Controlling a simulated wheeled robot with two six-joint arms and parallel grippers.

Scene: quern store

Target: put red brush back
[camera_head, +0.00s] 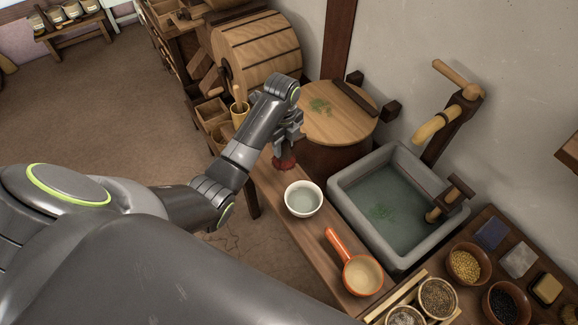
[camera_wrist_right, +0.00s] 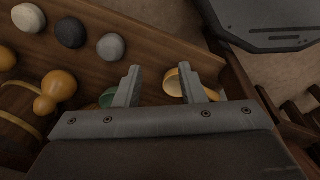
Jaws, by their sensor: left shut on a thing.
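My left gripper (camera_head: 286,147) is shut on the red brush (camera_head: 285,163) at the left end of the narrow wooden bench (camera_head: 265,186) in the head view. The brush points down, and its upper part is hidden by the fingers. I cannot tell whether it touches the bench. My right gripper (camera_wrist_right: 158,88) shows in the right wrist view, its two fingers apart with nothing between them. The right gripper is not seen in the head view.
A white bowl (camera_head: 303,199) and an orange-handled pan (camera_head: 361,276) stand on the bench. A stone basin (camera_head: 346,196) of water is beside it. A round wooden lid (camera_head: 338,112) is behind the brush. Several rounded stones (camera_wrist_right: 70,33) lie near the right gripper.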

